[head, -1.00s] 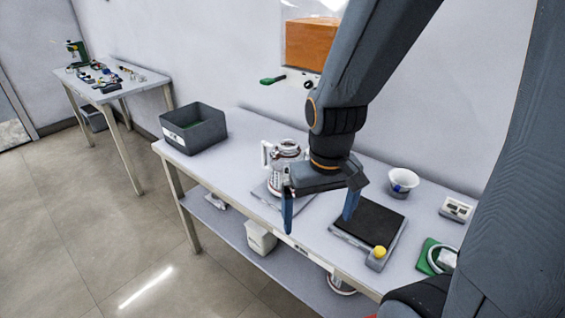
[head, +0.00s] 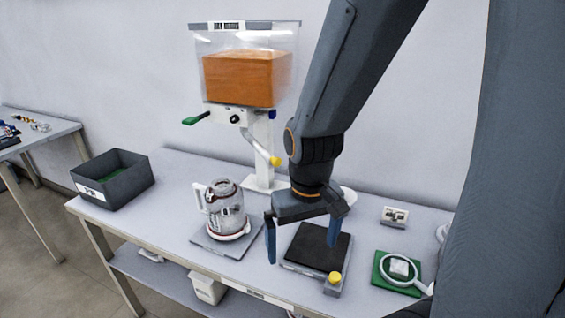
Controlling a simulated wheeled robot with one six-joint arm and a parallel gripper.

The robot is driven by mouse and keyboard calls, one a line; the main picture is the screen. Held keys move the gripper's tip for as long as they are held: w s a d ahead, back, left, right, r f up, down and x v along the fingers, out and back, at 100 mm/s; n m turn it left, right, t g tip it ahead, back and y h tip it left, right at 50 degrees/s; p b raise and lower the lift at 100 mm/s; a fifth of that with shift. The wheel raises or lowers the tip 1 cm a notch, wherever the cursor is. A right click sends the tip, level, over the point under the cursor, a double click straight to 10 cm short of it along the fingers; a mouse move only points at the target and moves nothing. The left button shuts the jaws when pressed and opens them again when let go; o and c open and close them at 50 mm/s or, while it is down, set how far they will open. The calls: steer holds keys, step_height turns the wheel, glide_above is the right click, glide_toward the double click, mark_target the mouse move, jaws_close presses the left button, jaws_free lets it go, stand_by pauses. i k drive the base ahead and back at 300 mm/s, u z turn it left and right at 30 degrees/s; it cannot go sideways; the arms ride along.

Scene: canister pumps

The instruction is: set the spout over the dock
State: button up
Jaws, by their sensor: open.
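A clear canister (head: 248,75) with orange contents stands on a white post at the back of the table. Its white spout (head: 261,150) slants down to the right and ends in a yellow tip (head: 275,161). A green-ended lever (head: 196,118) sticks out to the left below the canister. A glass jug (head: 226,212) with a white handle stands on a grey plate (head: 207,243), left of the spout tip. I cannot tell which item is the dock. My gripper (head: 302,246) is open and empty, fingers down, in front of the spout and over a black pad (head: 312,248).
The pad's grey base has a yellow knob (head: 335,277). A dark bin (head: 113,185) stands at the left end. A green mat (head: 385,280) with a white ring and a small white device (head: 395,215) lie to the right. A white bowl is mostly hidden behind my gripper.

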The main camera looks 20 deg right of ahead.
mark_target(271, 161)
steer(key=z, duration=0.85)
steer(key=k, duration=0.55)
steer(key=u, duration=0.1)
